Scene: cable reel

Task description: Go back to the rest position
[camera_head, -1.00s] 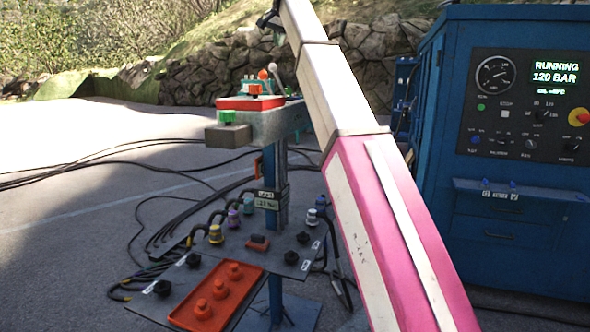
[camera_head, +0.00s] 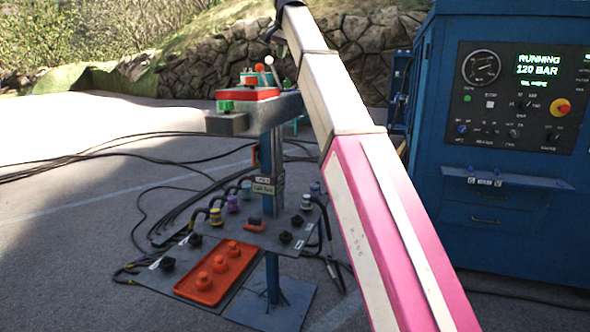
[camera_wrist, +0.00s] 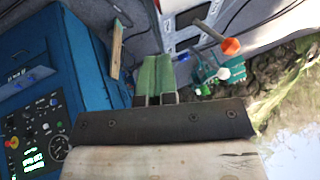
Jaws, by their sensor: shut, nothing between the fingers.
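My gripper (camera_wrist: 154,97) shows in the wrist view with its two green fingers close together and nothing between them. It points away from the control post and touches nothing that I can see. In the head view my pink and white arm reaches up to the top edge, and the gripper itself is out of that picture. The post (camera_head: 268,160) stands left of my arm, with a red box and levers on top and a dark panel (camera_head: 262,232) lower down.
A blue power cabinet (camera_head: 500,215) with a lit display reading RUNNING 120 BAR stands right of my arm; it also shows at left in the wrist view (camera_wrist: 85,60). Black cables (camera_head: 70,165) lie on the ground at left. A stone wall (camera_head: 210,70) is behind.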

